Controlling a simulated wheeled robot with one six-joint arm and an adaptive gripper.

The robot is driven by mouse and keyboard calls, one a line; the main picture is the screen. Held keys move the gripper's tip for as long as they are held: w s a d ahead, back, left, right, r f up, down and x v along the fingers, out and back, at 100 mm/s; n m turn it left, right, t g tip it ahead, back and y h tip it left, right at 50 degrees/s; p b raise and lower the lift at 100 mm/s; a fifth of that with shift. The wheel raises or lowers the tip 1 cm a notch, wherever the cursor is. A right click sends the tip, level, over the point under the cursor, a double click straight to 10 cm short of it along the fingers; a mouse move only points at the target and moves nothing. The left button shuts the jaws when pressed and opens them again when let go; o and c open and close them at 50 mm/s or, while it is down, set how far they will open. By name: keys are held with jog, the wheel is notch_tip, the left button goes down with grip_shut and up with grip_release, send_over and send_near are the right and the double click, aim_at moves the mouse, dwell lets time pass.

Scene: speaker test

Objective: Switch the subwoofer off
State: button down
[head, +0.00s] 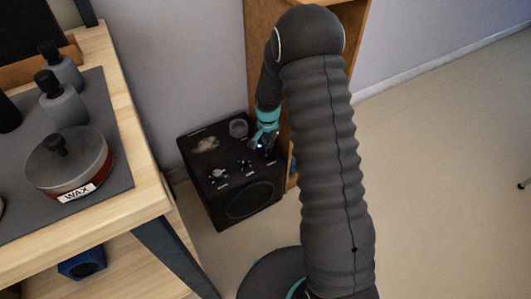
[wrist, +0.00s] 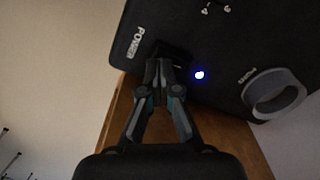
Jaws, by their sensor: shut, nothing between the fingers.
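The subwoofer (head: 212,188) is a black box low against the wall, with knobs and a round speaker on the face toward me. It fills the top of the wrist view (wrist: 190,30). A small blue light (wrist: 199,75) on its panel is lit. A dark part, probably the power switch (wrist: 174,53), is beside the POWER label (wrist: 140,42). My gripper (wrist: 159,64) is shut and empty, its tips at this part. I cannot tell whether they touch it or which way the switch is set. In the head view my gripper (head: 266,145) is over the panel's right side.
A wooden table (head: 148,185) on the left holds a grey mat, a red WAX tin (head: 68,165) and grey bottles. A wooden cabinet (head: 262,60) stands behind the subwoofer. A grey ring (wrist: 275,94) protrudes from the panel near the light. Open floor (head: 450,170) lies right.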

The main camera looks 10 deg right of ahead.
jog(key=shift+f+b, duration=0.65)
jog(key=shift+f, duration=0.35)
dwell(0.5)
jog(key=shift+r+p, duration=2)
jog(key=shift+r, duration=1.55)
